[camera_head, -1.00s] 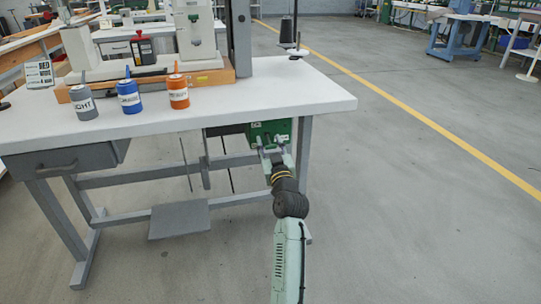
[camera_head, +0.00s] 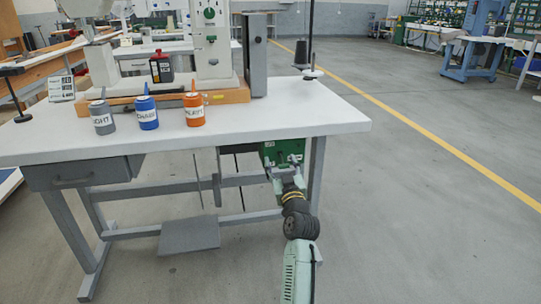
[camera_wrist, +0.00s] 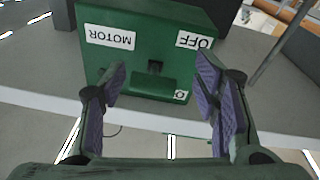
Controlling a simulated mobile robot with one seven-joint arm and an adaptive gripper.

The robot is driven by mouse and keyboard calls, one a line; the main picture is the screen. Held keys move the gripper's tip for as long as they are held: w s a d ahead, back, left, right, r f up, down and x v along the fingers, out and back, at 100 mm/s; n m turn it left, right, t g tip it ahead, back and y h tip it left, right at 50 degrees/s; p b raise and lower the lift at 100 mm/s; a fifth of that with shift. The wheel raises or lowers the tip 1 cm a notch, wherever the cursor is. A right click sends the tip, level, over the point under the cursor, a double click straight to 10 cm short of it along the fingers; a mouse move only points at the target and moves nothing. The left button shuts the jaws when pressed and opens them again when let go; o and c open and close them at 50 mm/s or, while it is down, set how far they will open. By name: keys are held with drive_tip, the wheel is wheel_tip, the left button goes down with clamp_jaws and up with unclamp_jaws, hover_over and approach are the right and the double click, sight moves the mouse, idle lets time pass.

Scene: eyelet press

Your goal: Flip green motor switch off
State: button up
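The green motor switch box (camera_head: 283,152) hangs under the right part of the white table. In the wrist view the box (camera_wrist: 152,24) appears upside down, with white labels reading MOTOR (camera_wrist: 110,37) and OFF (camera_wrist: 194,40). A small dark switch (camera_wrist: 155,67) sits on its face between and below the labels. My gripper (camera_head: 287,172) is in front of the box. In the wrist view my gripper (camera_wrist: 163,90) is open, its purple-padded fingers apart on either side of the switch, with nothing between them. Whether a fingertip touches the box cannot be told.
The white table (camera_head: 330,115) overhangs the box, and a grey table leg (camera_head: 316,170) stands close to its right. A grey bottle (camera_head: 102,118), a blue bottle (camera_head: 147,113) and an orange bottle (camera_head: 194,110) stand on top. The floor to the right is clear.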

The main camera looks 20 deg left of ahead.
drive_tip(key=shift+d+r+g+p, duration=0.1)
drive_tip(key=shift+r+g+p, duration=0.4)
drive_tip(key=shift+p, duration=1.85)
drive_tip(key=p, duration=0.3)
drive_tip(key=shift+r+h, duration=0.3)
drive_tip(key=shift+g+p, duration=0.3)
drive_tip(key=shift+p, duration=0.3)
drive_tip(key=v, duration=1.1)
drive_tip(key=s+a+r+n+t+y, duration=0.1)
drive_tip(key=s+a+r+y, duration=0.3)
drive_tip(key=s+a+r, duration=0.3)
drive_tip(key=s+a+r+n+y, duration=0.1)
drive_tip(key=s+a+r+y, duration=0.2)
drive_tip(key=r, duration=1.5)
drive_tip(key=s+a+b, duration=0.1)
drive_tip(key=s+a, duration=0.3)
drive_tip(key=shift+a+n+t+y, duration=0.2)
drive_tip(key=shift+n+t+y, duration=0.2)
drive_tip(key=shift+s, duration=0.15)
